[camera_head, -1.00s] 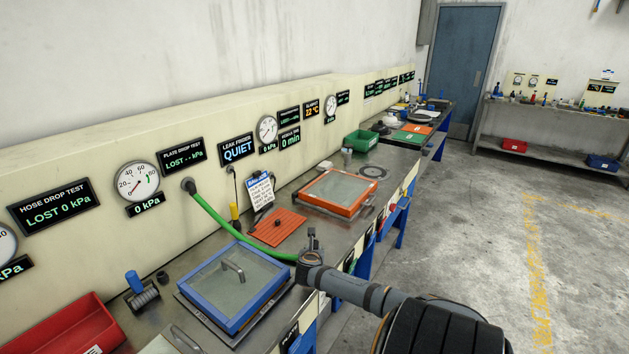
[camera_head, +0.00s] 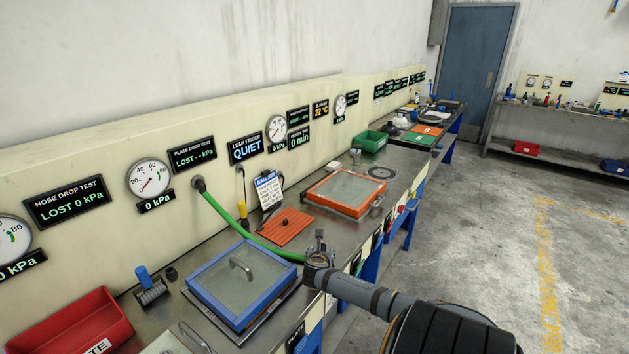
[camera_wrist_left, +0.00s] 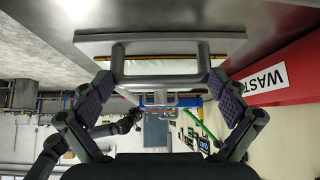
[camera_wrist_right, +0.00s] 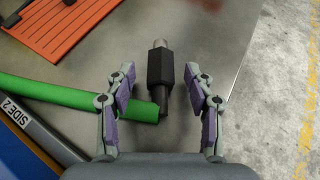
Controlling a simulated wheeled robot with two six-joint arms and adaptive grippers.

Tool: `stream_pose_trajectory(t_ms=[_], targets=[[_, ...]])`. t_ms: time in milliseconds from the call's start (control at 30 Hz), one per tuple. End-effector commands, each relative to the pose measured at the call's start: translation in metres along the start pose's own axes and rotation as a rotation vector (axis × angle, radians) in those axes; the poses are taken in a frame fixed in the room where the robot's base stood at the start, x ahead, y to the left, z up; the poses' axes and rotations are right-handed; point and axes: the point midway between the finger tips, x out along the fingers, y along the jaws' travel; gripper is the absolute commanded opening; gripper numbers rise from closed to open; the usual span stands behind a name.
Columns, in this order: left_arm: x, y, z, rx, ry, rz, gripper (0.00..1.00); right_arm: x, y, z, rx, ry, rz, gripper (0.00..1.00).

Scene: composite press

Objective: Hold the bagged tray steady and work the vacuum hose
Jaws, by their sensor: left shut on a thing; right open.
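My left gripper (camera_wrist_left: 163,96) shows only in the left wrist view, shut on the grey metal handle (camera_wrist_left: 160,70) of a flat pale tray (camera_wrist_left: 225,44). I cannot make out bag film on it. In the head view a tray corner and handle (camera_head: 196,338) show at the bottom edge. My right gripper (camera_wrist_right: 160,88) is open above the bench, its fingers on either side of the black hose fitting (camera_wrist_right: 160,70), without visible grip. The green vacuum hose (camera_wrist_right: 85,98) meets the fitting from the left. In the head view the hose (camera_head: 225,216) runs from the wall panel to my right gripper (camera_head: 320,243).
A blue-framed box (camera_head: 205,290) with a glass lid stands left of my right gripper. Beyond lie an orange plate (camera_head: 278,232) and an orange-framed box (camera_head: 340,208). A red waste bin (camera_head: 75,325) stands at lower left. The leak finder (camera_head: 245,149) reads QUIET.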

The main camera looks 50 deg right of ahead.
Motion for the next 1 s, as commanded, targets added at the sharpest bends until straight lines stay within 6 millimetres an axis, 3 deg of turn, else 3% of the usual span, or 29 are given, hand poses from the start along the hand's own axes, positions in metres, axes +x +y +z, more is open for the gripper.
stream_pose_trajectory(t_ms=[500, 700, 1000], targets=[[0.005, 0.003, 0.005, -0.008, -0.004, 0.007, 0.57, -0.106, -0.002, 0.000, -0.001, -0.004, 0.005, 0.54], [0.005, 0.003, 0.005, -0.008, -0.004, 0.007, 0.57, -0.120, -0.002, 0.000, 0.002, -0.003, 0.002, 0.54], [0.005, 0.003, 0.005, -0.008, -0.004, 0.007, 0.57, -0.120, -0.002, 0.000, 0.003, -0.003, 0.002, 0.54]])
